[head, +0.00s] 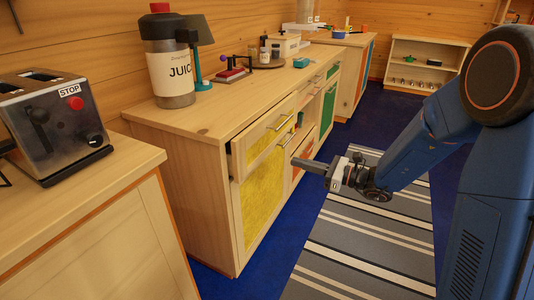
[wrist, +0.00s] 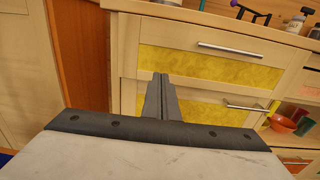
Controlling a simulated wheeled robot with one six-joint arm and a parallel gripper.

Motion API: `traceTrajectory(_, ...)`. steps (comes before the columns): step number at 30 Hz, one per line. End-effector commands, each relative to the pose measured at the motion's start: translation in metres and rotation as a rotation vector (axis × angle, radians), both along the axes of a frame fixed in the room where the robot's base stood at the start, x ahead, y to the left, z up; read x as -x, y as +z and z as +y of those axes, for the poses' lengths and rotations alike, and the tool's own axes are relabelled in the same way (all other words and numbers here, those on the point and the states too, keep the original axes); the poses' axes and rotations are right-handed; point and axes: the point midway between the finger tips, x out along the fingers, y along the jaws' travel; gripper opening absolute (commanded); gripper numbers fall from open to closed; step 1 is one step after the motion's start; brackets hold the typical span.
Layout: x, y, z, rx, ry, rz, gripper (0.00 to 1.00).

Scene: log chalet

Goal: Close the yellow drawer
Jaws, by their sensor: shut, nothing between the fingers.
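The yellow drawer (head: 264,136) is at the top of the wooden counter's near end, with a yellow front panel and a bar handle. It stands partly pulled out, its front projecting past the cabinet. In the wrist view its yellow panel (wrist: 205,65) and handle (wrist: 230,49) face me. My gripper (head: 301,163) is shut and empty, in front of the counter and apart from the drawer, pointing left toward the cabinet. In the wrist view my closed fingers (wrist: 160,80) show below the drawer's panel, over the yellow door (wrist: 200,105) underneath. The drawer's inside is hidden.
A juice jar (head: 170,62) stands on the counter top (head: 205,118). A toaster (head: 52,122) sits on a nearer cabinet at left. To the right of the yellow door, a red bowl (wrist: 283,124) sits in an opening. A striped rug (head: 345,240) covers clear floor.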

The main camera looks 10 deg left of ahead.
Motion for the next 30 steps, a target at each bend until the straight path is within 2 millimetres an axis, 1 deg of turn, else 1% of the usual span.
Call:
traceTrajectory(4,-0.004,0.001,0.004,-0.01,-0.01,0.002,0.0)
traceTrajectory(7,-0.007,0.001,0.015,-0.009,-0.009,0.002,0.0)
traceTrajectory(21,-0.034,0.0,0.092,-0.007,-0.006,0.002,0.0)
traceTrajectory(25,-0.041,0.0,0.109,-0.007,-0.007,0.002,0.0)
traceTrajectory(30,-0.046,0.0,0.124,-0.007,-0.008,0.002,0.0)
